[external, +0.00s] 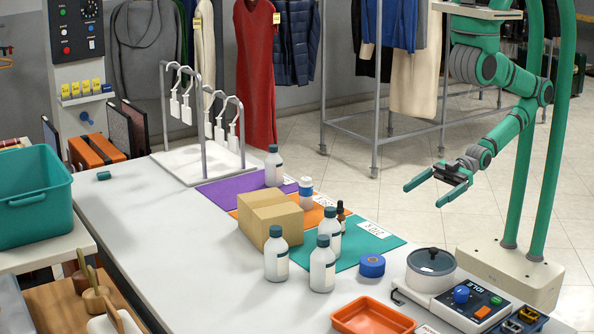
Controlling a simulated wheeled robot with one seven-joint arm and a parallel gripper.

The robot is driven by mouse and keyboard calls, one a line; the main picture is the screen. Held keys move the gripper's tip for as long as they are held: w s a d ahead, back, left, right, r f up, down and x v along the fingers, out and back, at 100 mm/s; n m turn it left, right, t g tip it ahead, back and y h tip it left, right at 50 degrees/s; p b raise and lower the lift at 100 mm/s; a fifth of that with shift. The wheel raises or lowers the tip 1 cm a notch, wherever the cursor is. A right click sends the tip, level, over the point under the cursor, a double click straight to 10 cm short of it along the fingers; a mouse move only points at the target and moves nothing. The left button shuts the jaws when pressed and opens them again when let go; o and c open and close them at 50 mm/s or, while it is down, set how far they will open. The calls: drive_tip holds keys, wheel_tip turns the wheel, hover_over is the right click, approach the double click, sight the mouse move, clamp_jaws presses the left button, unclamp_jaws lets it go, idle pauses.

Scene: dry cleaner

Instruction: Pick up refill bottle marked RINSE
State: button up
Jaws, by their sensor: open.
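Several white bottles with dark teal caps stand on the table: one on the purple mat (273,166), one in front of the cardboard box (276,256), one near the front of the teal mat (322,266), and one on the teal mat (331,236). Their labels face away or are too small to read, so I cannot tell which is marked RINSE. My gripper (424,196) is open and empty, in the air beyond the table's right edge, apart from all bottles.
The cardboard box (270,218) stands among the bottles. Blue tape (371,266), a lidded pot (431,268) and an orange tray (346,323) are toward the right. The table's left side is mostly clear.

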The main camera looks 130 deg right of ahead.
drive_tip(key=c, duration=1.1)
drive_tip(key=shift+w, duration=0.1)
